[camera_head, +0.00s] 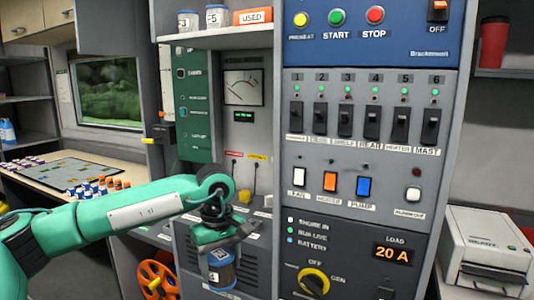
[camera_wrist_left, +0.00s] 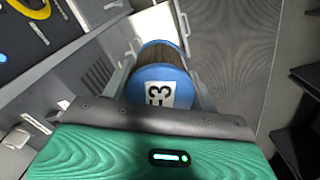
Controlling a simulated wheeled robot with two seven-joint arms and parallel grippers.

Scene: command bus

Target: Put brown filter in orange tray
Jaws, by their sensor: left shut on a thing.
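My left gripper (camera_head: 218,244) is shut on a filter (camera_head: 222,272), which hangs below it in front of the grey cabinet. In the left wrist view the filter (camera_wrist_left: 158,85) lies between the fingers of my left gripper (camera_wrist_left: 160,75). It has blue end caps, a dark brownish pleated body and a white label that seems to read F3. An orange tray (camera_head: 256,16) marked USED stands on the upper shelf, well above the gripper; only its front shows. My right gripper is not in view.
Two labelled canisters (camera_head: 216,16) stand left of the tray on the shelf (camera_head: 215,39). The switch panel (camera_head: 360,130) rises right of my left arm. An orange handwheel (camera_head: 158,279) is below the arm. Small bottles (camera_head: 103,186) stand on the left counter.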

